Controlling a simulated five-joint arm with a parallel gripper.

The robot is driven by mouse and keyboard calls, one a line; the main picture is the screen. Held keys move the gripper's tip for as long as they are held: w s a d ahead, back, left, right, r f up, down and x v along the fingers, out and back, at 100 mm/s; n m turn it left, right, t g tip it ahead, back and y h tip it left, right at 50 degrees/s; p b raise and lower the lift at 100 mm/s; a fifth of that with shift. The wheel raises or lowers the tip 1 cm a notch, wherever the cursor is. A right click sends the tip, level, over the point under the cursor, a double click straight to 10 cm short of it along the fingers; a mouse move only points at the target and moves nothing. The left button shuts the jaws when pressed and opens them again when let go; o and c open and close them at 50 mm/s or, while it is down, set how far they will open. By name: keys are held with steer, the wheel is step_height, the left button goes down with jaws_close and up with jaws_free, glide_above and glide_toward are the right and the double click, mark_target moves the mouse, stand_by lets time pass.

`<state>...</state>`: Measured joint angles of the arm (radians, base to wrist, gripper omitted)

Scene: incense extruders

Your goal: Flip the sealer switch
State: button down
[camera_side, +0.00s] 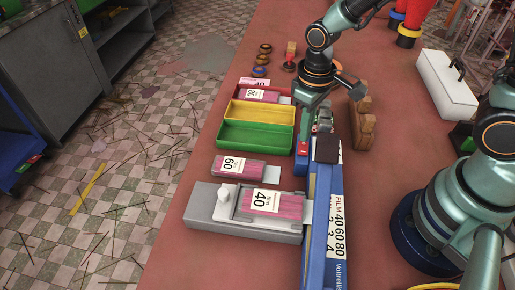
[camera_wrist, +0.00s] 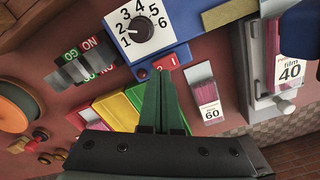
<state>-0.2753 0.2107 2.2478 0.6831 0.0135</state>
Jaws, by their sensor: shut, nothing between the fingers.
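The sealer is a long blue machine (camera_side: 318,215) with a film label along its side. In the wrist view its blue end carries a white numbered dial with a black knob (camera_wrist: 141,28) and a small red switch (camera_wrist: 166,62). The switch also shows in the side view as a red spot (camera_side: 304,147). My gripper (camera_wrist: 163,74) is shut and empty, its green fingers together with the tips right at the lower edge of the switch. I cannot tell whether they touch it. In the side view my gripper (camera_side: 303,140) points down at the sealer's far left end.
Red, yellow and green trays (camera_side: 254,134) stand left of the sealer. Packs marked 60 (camera_side: 236,166) and 40 (camera_side: 272,202) lie nearer, the latter on a grey fixture (camera_side: 205,215). Wooden blocks (camera_side: 362,120) stand to the right.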

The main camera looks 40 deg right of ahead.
steer(key=shift+f, duration=0.9)
stand_by(0.5)
steer(key=shift+r, duration=3.5)
steer(key=shift+r, duration=0.1)
steer(key=s+d+r+m+t, duration=0.3)
steer(key=d+r+t, duration=0.2)
steer(key=d+r, duration=0.4)
step_height(320, 180, up, 3)
steer(key=shift+f+t, duration=0.1)
steer(key=shift+t, duration=0.2)
